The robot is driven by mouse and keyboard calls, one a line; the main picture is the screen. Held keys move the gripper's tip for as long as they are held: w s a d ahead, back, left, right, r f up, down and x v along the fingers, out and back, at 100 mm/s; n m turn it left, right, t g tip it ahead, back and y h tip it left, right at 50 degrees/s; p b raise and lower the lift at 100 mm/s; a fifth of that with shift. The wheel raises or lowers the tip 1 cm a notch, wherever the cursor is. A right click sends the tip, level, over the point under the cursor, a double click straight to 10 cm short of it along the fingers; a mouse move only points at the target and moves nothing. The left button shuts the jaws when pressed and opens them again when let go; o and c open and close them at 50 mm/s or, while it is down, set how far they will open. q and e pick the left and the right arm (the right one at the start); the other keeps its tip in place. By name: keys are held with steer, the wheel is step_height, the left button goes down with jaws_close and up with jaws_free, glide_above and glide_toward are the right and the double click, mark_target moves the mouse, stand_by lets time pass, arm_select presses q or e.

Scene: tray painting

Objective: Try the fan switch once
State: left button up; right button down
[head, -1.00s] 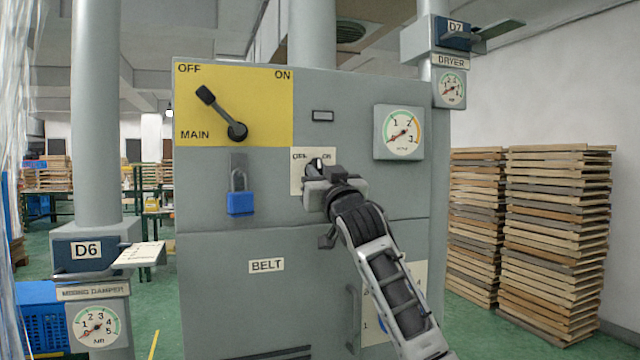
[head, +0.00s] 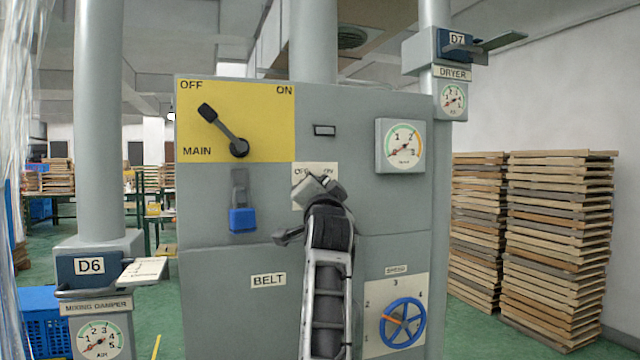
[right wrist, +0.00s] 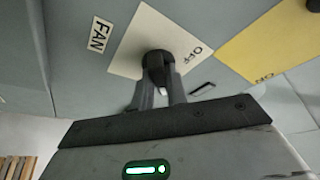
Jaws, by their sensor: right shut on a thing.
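The fan switch is a dark rotary knob (right wrist: 157,66) on a cream plate (head: 315,169) marked OFF and ON, on the front of the grey cabinet (head: 390,215). The FAN label (right wrist: 99,34) shows beside the plate in the right wrist view. My right gripper (right wrist: 158,88) is shut on the knob, one finger on each side. In the head view my right gripper (head: 319,190) covers the knob, and I cannot tell which mark the knob points at. My left gripper is not in view.
The main lever (head: 222,130) points up-left toward OFF. A blue padlock (head: 242,219) hangs below it. A round gauge (head: 403,146) sits upper right, needle low. A blue handwheel (head: 402,322) is lower right. Dampers D6 (head: 88,268) and D7 (head: 455,42) flank the cabinet.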

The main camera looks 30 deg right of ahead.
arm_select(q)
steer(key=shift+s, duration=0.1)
arm_select(e)
steer(key=shift+m, duration=0.5)
steer(key=c, duration=1.4)
jaws_free()
arm_select(q)
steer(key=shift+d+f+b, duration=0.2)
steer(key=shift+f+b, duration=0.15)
steer(key=shift+b, duration=0.9)
arm_select(e)
steer(key=v, duration=1.2)
steer(key=shift+a, duration=0.1)
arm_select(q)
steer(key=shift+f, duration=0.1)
